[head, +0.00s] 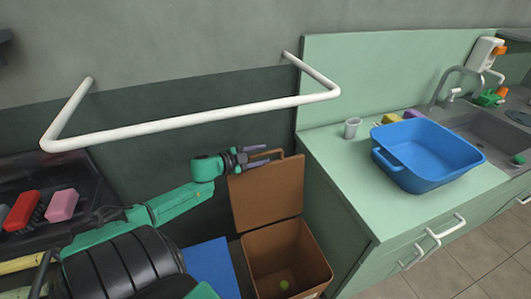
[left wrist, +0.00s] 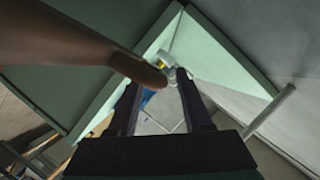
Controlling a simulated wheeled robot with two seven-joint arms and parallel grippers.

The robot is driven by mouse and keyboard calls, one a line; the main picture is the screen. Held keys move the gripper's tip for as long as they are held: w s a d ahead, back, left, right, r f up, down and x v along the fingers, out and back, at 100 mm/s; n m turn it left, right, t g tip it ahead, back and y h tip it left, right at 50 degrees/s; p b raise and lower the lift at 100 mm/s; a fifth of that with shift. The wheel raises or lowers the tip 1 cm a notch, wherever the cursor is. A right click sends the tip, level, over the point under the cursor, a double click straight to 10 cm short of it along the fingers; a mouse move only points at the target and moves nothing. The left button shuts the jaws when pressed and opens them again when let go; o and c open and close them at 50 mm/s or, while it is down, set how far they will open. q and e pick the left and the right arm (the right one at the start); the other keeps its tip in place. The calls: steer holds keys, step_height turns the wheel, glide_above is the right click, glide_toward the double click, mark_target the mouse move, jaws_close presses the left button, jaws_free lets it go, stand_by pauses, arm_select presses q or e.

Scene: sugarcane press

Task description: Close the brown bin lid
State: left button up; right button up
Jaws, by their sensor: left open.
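The brown bin (head: 262,250) stands on the floor with its front opening up, and a small green round thing (head: 284,285) lies inside. Its brown lid (head: 268,194) is open, standing nearly upright at the back. My right gripper is out of view.
A white wall rail (head: 190,119) hangs above the bin. The green counter (head: 340,180) stands close on the right, with a blue basin (head: 425,150) and a cup (head: 352,128). A dark rack (head: 60,185) with red and pink items is at left.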

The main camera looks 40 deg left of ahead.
arm_select(q)
steer(key=shift+x, duration=1.05)
steer(key=shift+d, duration=0.15)
jaws_close()
stand_by(0.5)
